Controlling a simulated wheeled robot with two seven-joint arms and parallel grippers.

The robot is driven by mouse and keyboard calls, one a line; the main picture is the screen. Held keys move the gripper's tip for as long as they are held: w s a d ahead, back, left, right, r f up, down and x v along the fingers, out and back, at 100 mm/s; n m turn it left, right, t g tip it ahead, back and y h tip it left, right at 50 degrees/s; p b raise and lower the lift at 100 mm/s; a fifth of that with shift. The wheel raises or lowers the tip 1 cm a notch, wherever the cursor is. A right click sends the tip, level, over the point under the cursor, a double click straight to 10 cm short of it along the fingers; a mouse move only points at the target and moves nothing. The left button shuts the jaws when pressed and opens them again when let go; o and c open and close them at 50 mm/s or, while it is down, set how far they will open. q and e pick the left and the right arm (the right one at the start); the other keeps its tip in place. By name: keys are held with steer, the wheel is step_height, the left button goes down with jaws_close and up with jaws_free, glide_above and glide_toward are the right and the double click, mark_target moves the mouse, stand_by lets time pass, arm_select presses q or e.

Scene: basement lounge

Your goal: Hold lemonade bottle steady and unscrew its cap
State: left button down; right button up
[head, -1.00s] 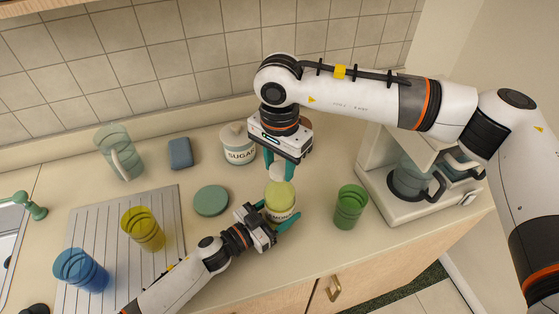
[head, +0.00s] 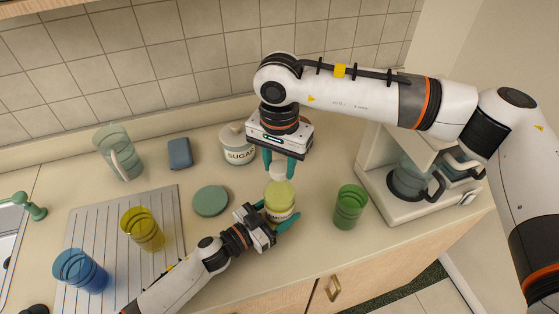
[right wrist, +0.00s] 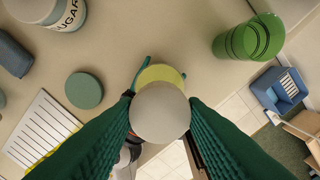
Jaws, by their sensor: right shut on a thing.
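The lemonade bottle (head: 280,204) is squat and yellow with a pale label and stands upright near the counter's front. My left gripper (head: 272,214) has its teal fingers around the bottle's body, one on each side. My right gripper (head: 279,168) points down above the bottle, its fingers shut on the round white cap (head: 281,172). In the right wrist view the cap (right wrist: 160,112) sits between the green fingers and hides most of the bottle (right wrist: 160,73), whose yellow edge shows past it. I cannot tell whether cap and bottle still touch.
A green cup (head: 349,207) stands close right of the bottle, with a coffee maker (head: 407,200) beyond. A teal disc (head: 210,201) lies to the left, and a sugar jar (head: 238,147) stands behind. Yellow (head: 142,229) and blue (head: 80,271) cups stand on the ribbed drainboard (head: 105,222).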

mark_target(279, 167)
steer(key=shift+r, duration=0.95)
steer(key=shift+r, duration=0.1)
steer(key=shift+r, duration=1.9)
arm_select(q)
steer(key=shift+c, duration=1.2)
jaws_free()
